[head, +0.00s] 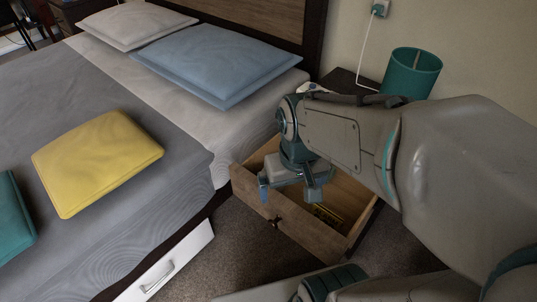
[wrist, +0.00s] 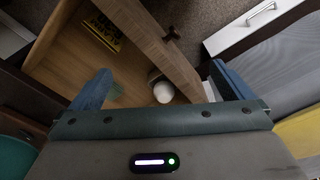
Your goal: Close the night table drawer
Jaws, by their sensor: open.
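The night table (head: 345,82) stands beside the bed, mostly hidden behind my arm. Its wooden drawer (head: 275,228) is pulled out, and a dark knob (head: 276,222) is on its front panel. The drawer front also shows in the wrist view (wrist: 150,35), with the knob (wrist: 172,33) on its outer side. My gripper (head: 290,197) is open and empty, above the front part of the drawer. In the wrist view the fingers (wrist: 160,72) lie on either side of the front panel. I cannot tell whether they touch it.
Inside the drawer are a yellow-and-black item (wrist: 102,30) and a whitish rounded object (wrist: 162,90) near the front panel. The bed (head: 120,215) with pillows is close on the left. A teal lamp (head: 411,72) stands behind my arm. Carpet (head: 235,255) is free before the drawer.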

